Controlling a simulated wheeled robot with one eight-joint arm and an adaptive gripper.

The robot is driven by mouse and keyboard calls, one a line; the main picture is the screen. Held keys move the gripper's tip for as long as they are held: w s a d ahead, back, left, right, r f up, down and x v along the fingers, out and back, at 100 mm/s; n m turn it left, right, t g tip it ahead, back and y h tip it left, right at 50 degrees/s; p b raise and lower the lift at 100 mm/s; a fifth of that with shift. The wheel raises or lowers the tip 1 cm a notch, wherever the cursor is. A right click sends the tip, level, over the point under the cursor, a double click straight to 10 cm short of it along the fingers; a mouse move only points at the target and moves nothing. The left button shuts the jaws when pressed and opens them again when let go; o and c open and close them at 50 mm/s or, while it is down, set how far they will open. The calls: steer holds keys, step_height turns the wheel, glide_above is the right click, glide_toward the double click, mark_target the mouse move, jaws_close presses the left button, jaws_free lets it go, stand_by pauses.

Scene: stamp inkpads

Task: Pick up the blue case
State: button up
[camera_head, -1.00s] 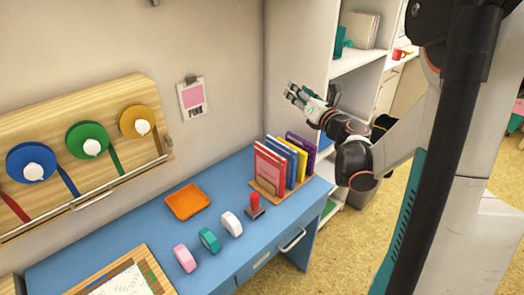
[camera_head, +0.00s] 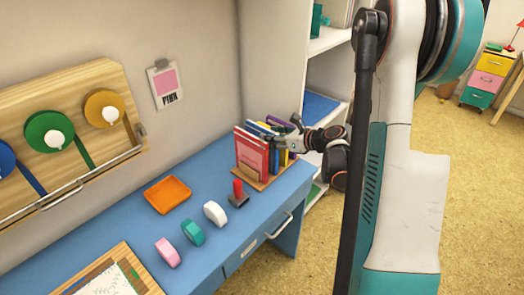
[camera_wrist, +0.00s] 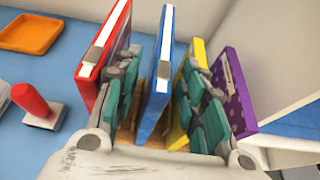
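The blue case (camera_wrist: 160,78) stands upright in a wooden rack, between a red case (camera_wrist: 105,45) and a yellow case (camera_wrist: 195,60). In the head view the blue case (camera_head: 254,129) is mostly hidden behind the red one. My gripper (camera_wrist: 160,95) is open, with its fingers down among the cases. The left fingers lie between the red and blue cases. The right fingers are right of the blue case, in front of the yellow and purple cases; which gap they sit in is unclear. Gaps show on both sides of the blue case. In the head view my gripper (camera_head: 290,135) reaches the rack from the right.
A purple case (camera_wrist: 235,100) stands rightmost in the rack. A red-handled stamp (camera_head: 238,193), an orange tray (camera_head: 167,194) and white, teal and pink rolls lie on the blue desk (camera_head: 205,172). A wall panel and shelf (camera_head: 325,104) stand close behind the rack.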

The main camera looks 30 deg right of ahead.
steer(key=b+x, duration=0.2)
steer(key=x, duration=0.3)
steer(key=shift+w+a+f, duration=0.15)
steer(key=shift+w, duration=0.15)
jaws_close()
